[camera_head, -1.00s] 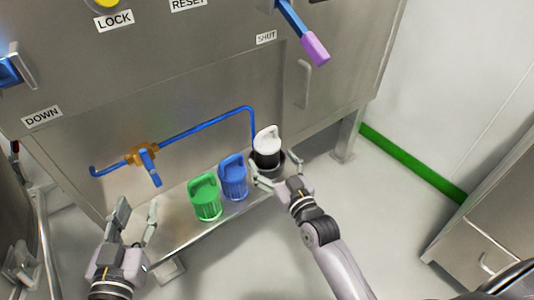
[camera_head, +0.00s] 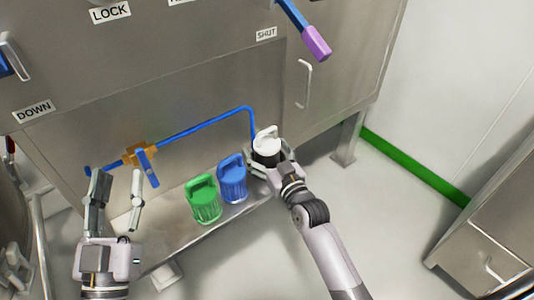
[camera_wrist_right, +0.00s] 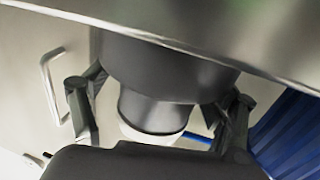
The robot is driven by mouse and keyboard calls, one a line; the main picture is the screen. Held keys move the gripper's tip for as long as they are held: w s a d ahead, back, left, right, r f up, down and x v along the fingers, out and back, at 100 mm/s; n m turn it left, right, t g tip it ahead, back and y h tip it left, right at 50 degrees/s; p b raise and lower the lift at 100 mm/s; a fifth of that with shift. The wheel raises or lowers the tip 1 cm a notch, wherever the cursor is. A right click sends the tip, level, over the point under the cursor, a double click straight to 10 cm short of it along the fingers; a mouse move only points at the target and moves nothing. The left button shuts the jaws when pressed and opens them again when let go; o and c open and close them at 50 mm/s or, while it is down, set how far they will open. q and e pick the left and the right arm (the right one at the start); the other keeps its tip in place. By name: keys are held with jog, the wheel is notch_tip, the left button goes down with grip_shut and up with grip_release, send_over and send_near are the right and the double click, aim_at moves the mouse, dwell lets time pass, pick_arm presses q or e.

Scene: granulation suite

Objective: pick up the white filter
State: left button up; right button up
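The white filter (camera_head: 267,142) has a white handled top and stands upright in a dark round holder at the end of the blue pipe. In the right wrist view its white part (camera_wrist_right: 150,135) shows below the dark holder (camera_wrist_right: 165,68). My right gripper (camera_head: 272,166) is at the filter's near side with its fingers spread on both sides of the dark part. I cannot tell whether the fingers touch it. My left gripper (camera_head: 118,182) is open and empty over the left end of the shelf.
A green filter (camera_head: 203,199) and a blue filter (camera_head: 232,178) stand on the metal shelf (camera_head: 160,236), left of the white one. The blue pipe (camera_head: 205,127) with its valve runs behind them. A steel cabinet (camera_head: 485,235) stands at right. The floor between is clear.

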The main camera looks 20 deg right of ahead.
jog(key=c, duration=1.2)
jog(key=shift+c, duration=0.2)
jog(key=shift+r, duration=0.2)
